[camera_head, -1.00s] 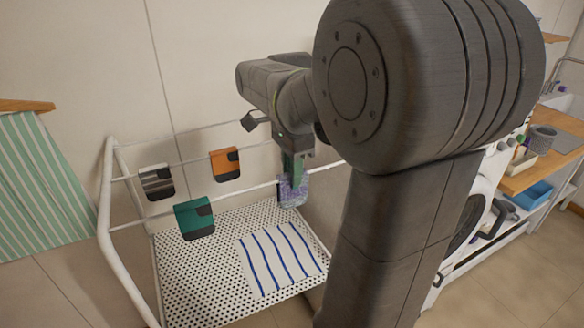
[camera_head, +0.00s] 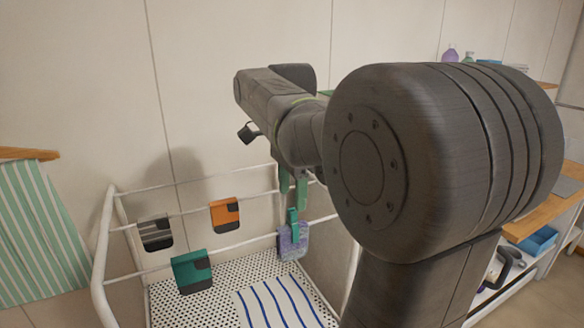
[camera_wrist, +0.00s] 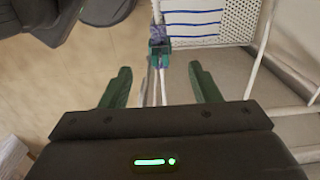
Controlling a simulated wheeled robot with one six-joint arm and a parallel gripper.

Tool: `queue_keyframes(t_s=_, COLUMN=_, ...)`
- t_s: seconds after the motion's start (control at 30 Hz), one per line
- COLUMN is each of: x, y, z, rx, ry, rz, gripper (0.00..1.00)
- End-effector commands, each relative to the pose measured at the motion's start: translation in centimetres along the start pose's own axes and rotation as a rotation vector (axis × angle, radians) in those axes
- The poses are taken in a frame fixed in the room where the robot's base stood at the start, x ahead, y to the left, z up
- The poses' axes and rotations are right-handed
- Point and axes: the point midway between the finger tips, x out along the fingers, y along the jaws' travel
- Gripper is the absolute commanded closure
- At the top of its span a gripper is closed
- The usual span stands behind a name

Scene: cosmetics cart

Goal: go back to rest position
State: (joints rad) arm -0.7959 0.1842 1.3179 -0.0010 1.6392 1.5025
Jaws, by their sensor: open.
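My gripper (camera_head: 293,190) is open and empty, raised above the front rail of the white cart (camera_head: 101,262). Its two green fingers also show apart in the wrist view (camera_wrist: 163,88). Below the fingers, a purple patterned cloth (camera_head: 291,243) hangs on the rail with a teal clip (camera_head: 293,222) on it. The clip also shows in the wrist view (camera_wrist: 160,58), ahead of the fingers and apart from them. My arm hides the right part of the cart.
A blue-striped cloth (camera_head: 278,303) lies on the perforated shelf. A green-striped towel (camera_head: 40,235) hangs at left. A wooden counter (camera_head: 545,215) and blue bin (camera_head: 538,242) are at right.

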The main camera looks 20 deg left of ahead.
Motion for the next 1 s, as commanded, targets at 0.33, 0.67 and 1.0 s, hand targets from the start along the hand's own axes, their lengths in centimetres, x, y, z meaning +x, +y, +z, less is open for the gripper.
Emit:
queue_keyframes(t_s=0.33, x=-5.4, y=0.0, z=0.0, rx=0.0, ry=0.0, rz=-0.001, gripper=0.44)
queue_keyframes(t_s=0.67, x=-5.9, y=0.0, z=0.0, rx=0.0, ry=0.0, rz=0.001, gripper=0.44)
queue_keyframes(t_s=1.0, x=-3.8, y=0.0, z=0.0, rx=0.0, ry=0.0, rz=0.003, gripper=0.44)
